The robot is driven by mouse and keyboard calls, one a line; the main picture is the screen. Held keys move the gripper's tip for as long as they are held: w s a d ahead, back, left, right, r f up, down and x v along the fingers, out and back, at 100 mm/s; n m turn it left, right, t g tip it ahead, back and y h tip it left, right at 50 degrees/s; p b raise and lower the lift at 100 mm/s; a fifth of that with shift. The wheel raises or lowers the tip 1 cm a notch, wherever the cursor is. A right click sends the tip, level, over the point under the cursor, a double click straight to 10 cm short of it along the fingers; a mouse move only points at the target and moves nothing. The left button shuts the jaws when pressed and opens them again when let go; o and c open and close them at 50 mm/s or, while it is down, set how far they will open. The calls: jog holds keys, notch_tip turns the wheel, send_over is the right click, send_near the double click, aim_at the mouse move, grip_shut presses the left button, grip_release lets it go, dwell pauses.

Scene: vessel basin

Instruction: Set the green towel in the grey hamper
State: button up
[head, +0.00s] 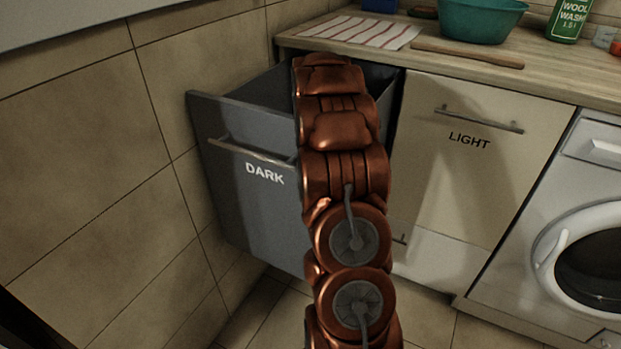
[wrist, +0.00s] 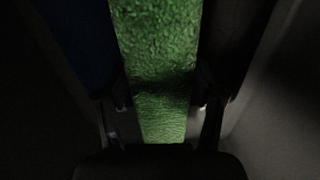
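The grey hamper (head: 245,215) is a pull-out drawer marked DARK, standing open in the head view. My arm reaches over its front into the opening, and hides much of its right side and inside. In the wrist view the green towel (wrist: 158,45) is a fuzzy strip filling the space between the dark fingers of my gripper (wrist: 160,85). Both fingers appear pressed against the towel's sides. Grey walls show dimly around it. My gripper and the towel are hidden behind my arm in the head view.
A closed cream front (head: 455,165) marked LIGHT and a washing machine (head: 560,215) stand to the right. The counter above bears a striped cloth (head: 362,31), a wooden board (head: 467,53), a teal basin (head: 480,18) and a green bottle (head: 568,20). A tiled wall (head: 80,170) stands close on the left.

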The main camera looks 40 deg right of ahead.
jog(key=o, duration=0.4)
jog(key=shift+c, duration=0.2)
notch_tip(320, 180, up, 12)
jog(key=p, duration=0.2)
jog(key=shift+r+p, duration=0.25)
jog(key=shift+p, duration=0.05)
dwell(0.5)
